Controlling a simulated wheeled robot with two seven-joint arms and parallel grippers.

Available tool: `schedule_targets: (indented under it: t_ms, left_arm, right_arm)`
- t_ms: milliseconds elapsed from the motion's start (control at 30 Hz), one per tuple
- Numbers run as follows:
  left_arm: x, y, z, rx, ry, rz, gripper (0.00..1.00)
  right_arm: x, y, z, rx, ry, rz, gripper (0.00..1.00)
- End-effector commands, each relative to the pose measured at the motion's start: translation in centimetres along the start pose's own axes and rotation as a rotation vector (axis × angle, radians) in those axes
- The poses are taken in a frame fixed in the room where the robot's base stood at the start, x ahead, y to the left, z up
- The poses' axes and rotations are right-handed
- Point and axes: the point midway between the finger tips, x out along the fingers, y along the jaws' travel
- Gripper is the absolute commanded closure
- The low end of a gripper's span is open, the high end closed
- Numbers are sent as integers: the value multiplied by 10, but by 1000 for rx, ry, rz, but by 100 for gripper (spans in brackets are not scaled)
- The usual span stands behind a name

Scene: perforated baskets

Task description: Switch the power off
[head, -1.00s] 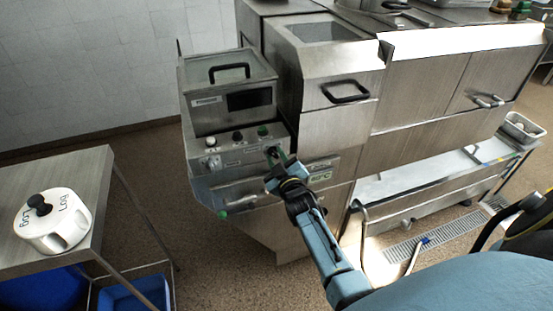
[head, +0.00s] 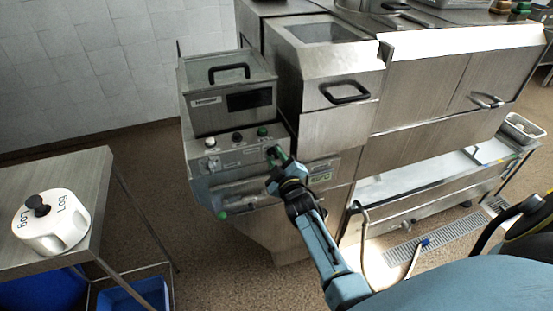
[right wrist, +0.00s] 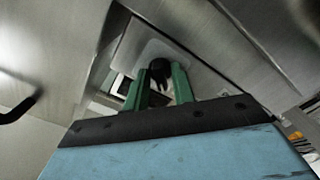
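The control panel (head: 225,153) is on the front left of the steel machine, below a box with a dark display. It carries a pale switch (head: 210,142), a dark knob (head: 237,137) and a green knob (head: 263,131) in a row. My right gripper (head: 275,153) is at the panel's right end, just below the green knob. In the right wrist view its green fingers (right wrist: 160,84) stand apart, on either side of a black knob (right wrist: 160,70) on a pale plate. I cannot tell whether they press on it. My left gripper is not in view.
A steel table (head: 92,176) at left bears a white lidded pot (head: 62,236), with a blue bin (head: 135,294) beneath. A black door handle (head: 346,92) juts out right of the panel. The floor between table and machine is clear.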

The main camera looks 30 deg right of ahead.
Motion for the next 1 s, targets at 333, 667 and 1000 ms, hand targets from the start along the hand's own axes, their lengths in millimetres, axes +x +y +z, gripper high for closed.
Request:
schedule_targets:
  t_ms: [333,667,1000]
  left_arm:
    - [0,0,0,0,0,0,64]
    - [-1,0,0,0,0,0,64]
    - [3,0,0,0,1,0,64]
  right_arm:
    - [-1,0,0,0,0,0,66]
    - [-42,-1,1,0,0,-2,66]
    - [-110,-1,1,1,-1,-2,66]
